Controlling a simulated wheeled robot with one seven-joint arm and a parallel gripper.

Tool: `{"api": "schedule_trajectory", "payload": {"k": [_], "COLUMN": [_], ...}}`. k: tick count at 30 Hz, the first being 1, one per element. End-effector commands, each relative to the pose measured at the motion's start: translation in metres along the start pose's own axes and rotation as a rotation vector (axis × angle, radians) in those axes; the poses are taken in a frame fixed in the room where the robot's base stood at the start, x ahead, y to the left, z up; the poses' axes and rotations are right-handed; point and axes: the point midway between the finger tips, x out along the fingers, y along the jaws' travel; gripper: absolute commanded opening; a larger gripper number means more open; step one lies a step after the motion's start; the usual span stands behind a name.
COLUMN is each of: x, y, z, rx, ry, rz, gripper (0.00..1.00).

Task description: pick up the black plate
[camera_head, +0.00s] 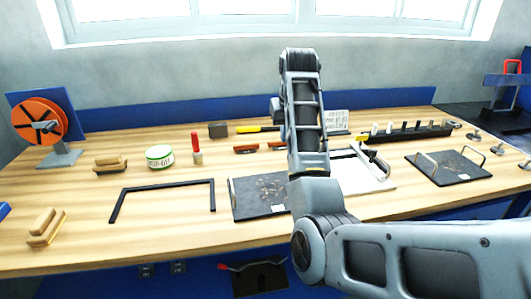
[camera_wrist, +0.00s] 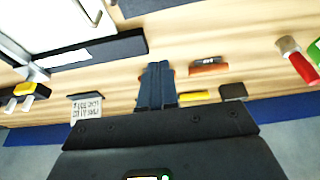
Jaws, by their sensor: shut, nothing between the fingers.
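A black plate (camera_head: 258,197) lies flat on the wooden table, left of my arm, with its right part hidden behind the arm. A second black plate (camera_head: 447,168) with two metal handles lies further right. In the wrist view a dark flat surface (camera_wrist: 150,6) shows at the top edge, probably the nearer plate. My gripper (camera_wrist: 157,68) is shut and empty, above the table between the plate and the small items at the back. In the head view my arm hides most of it.
A white tray with a handle (camera_head: 372,184) lies right of my arm. A black U-shaped frame (camera_head: 163,190), a green-white tin (camera_head: 160,156) and a red-handled brush (camera_head: 197,150) lie left. A black rack (camera_head: 405,133) stands at the back right.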

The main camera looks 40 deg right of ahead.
Motion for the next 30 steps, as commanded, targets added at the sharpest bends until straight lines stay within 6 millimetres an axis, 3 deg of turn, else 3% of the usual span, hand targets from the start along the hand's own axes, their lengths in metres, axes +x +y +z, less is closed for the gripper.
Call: {"api": "schedule_trajectory", "payload": {"k": [8, 24, 30], "x": [0.016, 0.101, 0.092], "y": [0.001, 0.000, 0.000], "z": [0.001, 0.001, 0.020], "rx": [0.001, 0.000, -0.001], "ry": [-0.004, -0.003, 0.000], "rz": [0.001, 0.000, 0.000], "gripper": [0.00, 0.00, 0.00]}}
